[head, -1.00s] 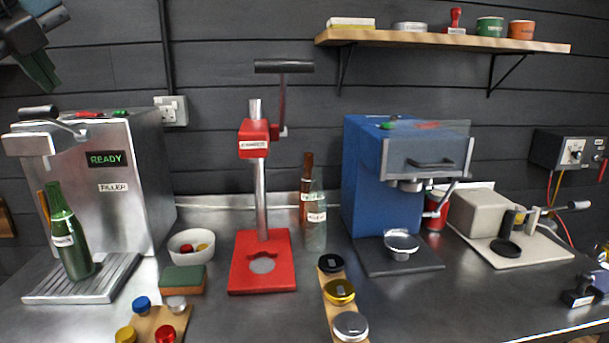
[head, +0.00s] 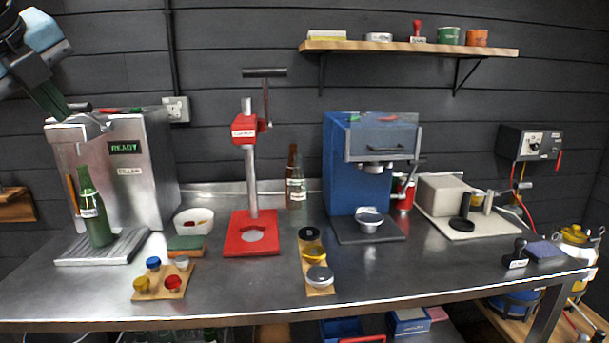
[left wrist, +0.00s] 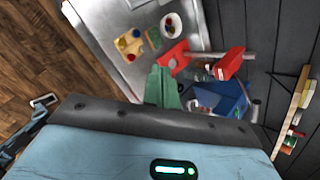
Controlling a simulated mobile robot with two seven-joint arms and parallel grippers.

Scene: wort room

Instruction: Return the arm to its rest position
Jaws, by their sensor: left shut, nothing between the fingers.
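My left gripper (head: 62,112) hangs in the upper left of the head view, in front of the filler's top. Its green fingers are together with nothing between them. They also show in the left wrist view (left wrist: 163,88), above the bench. The silver filler (head: 150,165) has a lit READY sign. A green bottle (head: 94,210) stands upright on its drip tray (head: 110,247), below the gripper. My right gripper is in neither view.
A red capper (head: 250,235), a blue machine (head: 350,165) and a board of colored caps (head: 160,295) stand on the metal bench (head: 240,290). A wooden shelf (head: 410,48) with small items is on the wall. The bench's front middle is clear.

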